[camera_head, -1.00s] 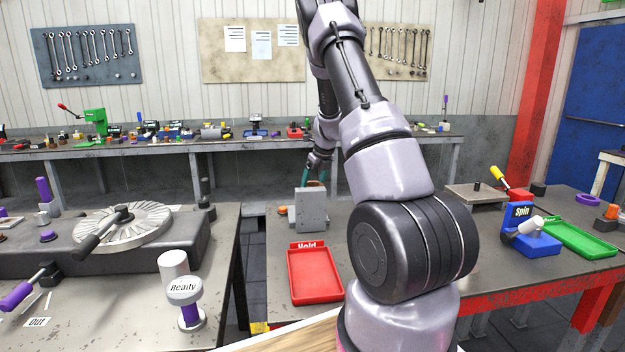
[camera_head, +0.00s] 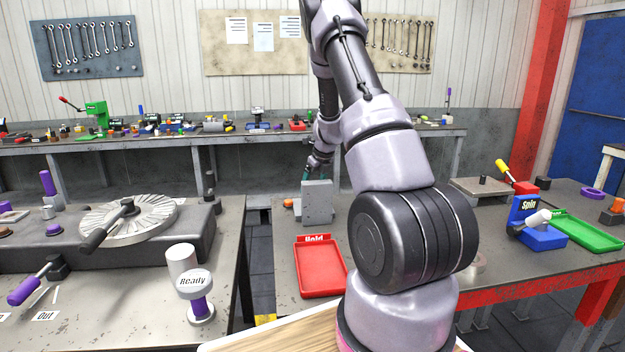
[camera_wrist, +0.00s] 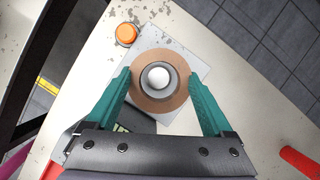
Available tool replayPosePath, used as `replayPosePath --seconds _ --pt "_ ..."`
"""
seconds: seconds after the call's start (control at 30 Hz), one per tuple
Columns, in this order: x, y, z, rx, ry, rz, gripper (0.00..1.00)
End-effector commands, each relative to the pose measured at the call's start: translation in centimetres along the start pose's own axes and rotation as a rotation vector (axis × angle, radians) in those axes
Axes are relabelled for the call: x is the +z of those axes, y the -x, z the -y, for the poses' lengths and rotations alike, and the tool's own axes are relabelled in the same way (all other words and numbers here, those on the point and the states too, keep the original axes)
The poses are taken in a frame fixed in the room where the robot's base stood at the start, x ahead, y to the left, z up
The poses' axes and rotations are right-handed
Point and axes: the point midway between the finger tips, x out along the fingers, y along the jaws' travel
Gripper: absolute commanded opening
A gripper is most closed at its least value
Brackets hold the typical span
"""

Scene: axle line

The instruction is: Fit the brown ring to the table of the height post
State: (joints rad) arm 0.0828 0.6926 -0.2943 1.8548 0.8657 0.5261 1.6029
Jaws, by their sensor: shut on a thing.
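The brown ring (camera_wrist: 143,95) is between the two teal fingertips of my gripper (camera_wrist: 161,88) in the wrist view, and the gripper is shut on it. Through the ring's hole show a grey round part and a white round top (camera_wrist: 159,78), roughly centred. A pale grey square surface (camera_wrist: 150,38) lies beneath the ring. I cannot tell whether the ring touches it. In the head view my gripper (camera_head: 312,171) is small at the top of a grey block-like stand (camera_head: 318,204), probably the height post. The ring cannot be made out there.
An orange knob (camera_wrist: 127,34) sits beside the stand. A red "Hold" tray (camera_head: 320,270) lies in front of it. On the right are a blue "Spin" device (camera_head: 540,236) and a green tray (camera_head: 580,236). A "Ready" button post (camera_head: 195,285) stands on the left bench.

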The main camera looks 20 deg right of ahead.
Motion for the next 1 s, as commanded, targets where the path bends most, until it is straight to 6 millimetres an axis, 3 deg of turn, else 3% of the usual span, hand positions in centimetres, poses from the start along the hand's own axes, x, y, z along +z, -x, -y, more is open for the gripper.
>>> replayPosePath --seconds 0.2,1.0 --pt "-0.9 -2.1 0.0 0.001 -0.001 -0.001 0.18" --pt "-1.3 -3.1 0.0 0.000 0.000 0.000 0.18"
